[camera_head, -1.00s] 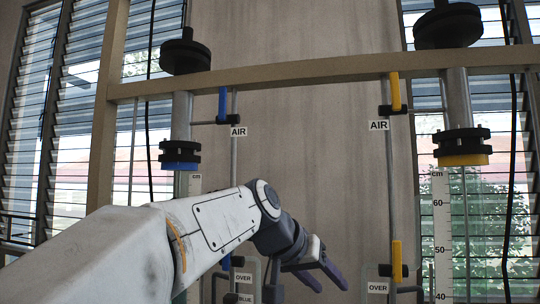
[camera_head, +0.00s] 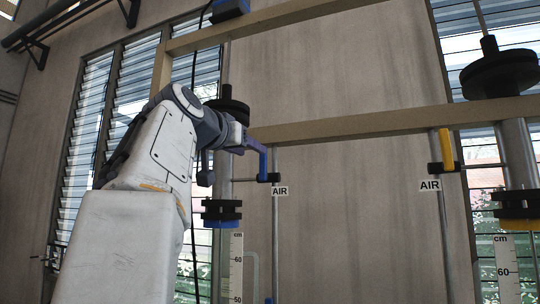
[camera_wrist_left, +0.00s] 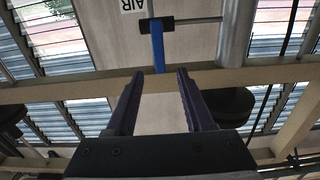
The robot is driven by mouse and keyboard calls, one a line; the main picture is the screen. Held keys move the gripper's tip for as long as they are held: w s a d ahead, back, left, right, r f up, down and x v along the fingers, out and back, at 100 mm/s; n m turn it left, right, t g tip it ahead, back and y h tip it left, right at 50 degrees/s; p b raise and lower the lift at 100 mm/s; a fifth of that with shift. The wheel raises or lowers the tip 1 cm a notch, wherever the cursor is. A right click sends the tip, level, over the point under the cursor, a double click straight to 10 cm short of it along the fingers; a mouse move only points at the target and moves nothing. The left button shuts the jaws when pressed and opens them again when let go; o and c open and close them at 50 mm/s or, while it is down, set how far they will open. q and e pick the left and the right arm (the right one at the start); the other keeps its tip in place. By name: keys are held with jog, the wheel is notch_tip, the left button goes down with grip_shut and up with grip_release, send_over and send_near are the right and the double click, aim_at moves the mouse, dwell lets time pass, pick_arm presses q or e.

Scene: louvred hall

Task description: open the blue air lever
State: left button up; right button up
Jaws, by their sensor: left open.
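The blue air lever (camera_head: 263,162) stands upright on its black valve body (camera_head: 268,178), beside the left AIR label (camera_head: 280,191). In the left wrist view the blue lever (camera_wrist_left: 158,50) hangs down from the valve body, upside down, and its free end lies between the fingertips. My left gripper (camera_head: 243,141) is at the top of the lever in the head view; its open fingers (camera_wrist_left: 160,73) show on either side of the lever's end in the wrist view. I cannot tell whether either finger touches it. My right gripper is out of view.
A tan wooden beam (camera_head: 350,127) runs just behind and above the lever. A yellow lever (camera_head: 446,149) with its own AIR label (camera_head: 429,185) stands to the right. Black weights (camera_head: 502,72) sit above the beam. The plain wall between the pipes is clear.

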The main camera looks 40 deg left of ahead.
aim_at(262, 156)
pick_arm(q)
jog(key=p+x, duration=0.2)
jog(key=x, duration=0.4)
jog(key=shift+w, duration=0.3)
jog(key=shift+p+x, duration=0.4)
jog(key=shift+x, duration=0.45)
grip_shut()
dwell(0.7)
